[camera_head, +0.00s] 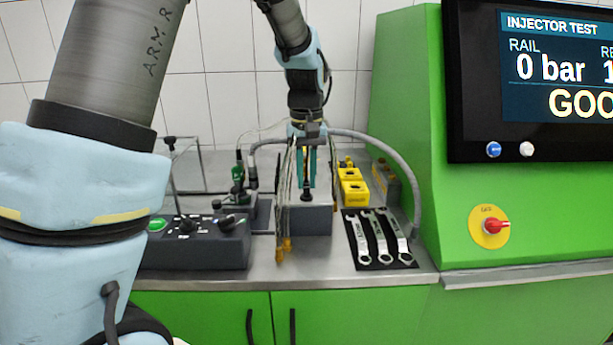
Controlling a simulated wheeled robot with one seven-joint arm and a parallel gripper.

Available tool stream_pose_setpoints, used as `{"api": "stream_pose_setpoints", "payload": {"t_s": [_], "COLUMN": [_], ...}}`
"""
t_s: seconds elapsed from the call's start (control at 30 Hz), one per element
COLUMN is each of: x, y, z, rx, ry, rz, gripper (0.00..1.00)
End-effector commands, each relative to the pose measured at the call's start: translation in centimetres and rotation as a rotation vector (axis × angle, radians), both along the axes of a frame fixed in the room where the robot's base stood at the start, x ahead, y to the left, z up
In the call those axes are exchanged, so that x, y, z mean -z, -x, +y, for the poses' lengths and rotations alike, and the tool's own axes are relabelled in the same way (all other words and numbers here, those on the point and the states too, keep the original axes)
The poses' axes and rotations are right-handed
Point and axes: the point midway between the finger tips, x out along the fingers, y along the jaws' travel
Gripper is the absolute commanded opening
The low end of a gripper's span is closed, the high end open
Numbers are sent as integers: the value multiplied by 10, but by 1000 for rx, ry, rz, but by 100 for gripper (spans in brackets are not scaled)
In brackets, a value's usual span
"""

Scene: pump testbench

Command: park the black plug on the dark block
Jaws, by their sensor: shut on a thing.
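My gripper (307,180) points straight down with teal fingers, shut on the black plug (306,194). The plug is upright, with its lower end at the top of the dark block (309,221). I cannot tell from this view whether it is seated in the block or just above it. The block is a grey box standing on the metal bench top, directly below my gripper. The fingers partly hide the upper part of the plug.
Thin cables with yellow ends (285,245) hang left of the block. A control box (195,242) stands further left. Wrenches on a black mat (380,241) and yellow blocks (354,187) lie to the right. A grey hose (385,150) arches behind.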

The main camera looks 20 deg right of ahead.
Motion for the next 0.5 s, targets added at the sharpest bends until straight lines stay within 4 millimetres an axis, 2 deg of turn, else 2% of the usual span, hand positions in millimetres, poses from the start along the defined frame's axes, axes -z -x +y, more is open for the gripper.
{"api": "stream_pose_setpoints", "payload": {"t_s": [0.47, 0.5], "x": [2, 2], "y": [0, 0], "z": [1, 1], "rx": [0, 0], "ry": [-2, -2], "rz": [2, 2], "gripper": [0, 21]}}
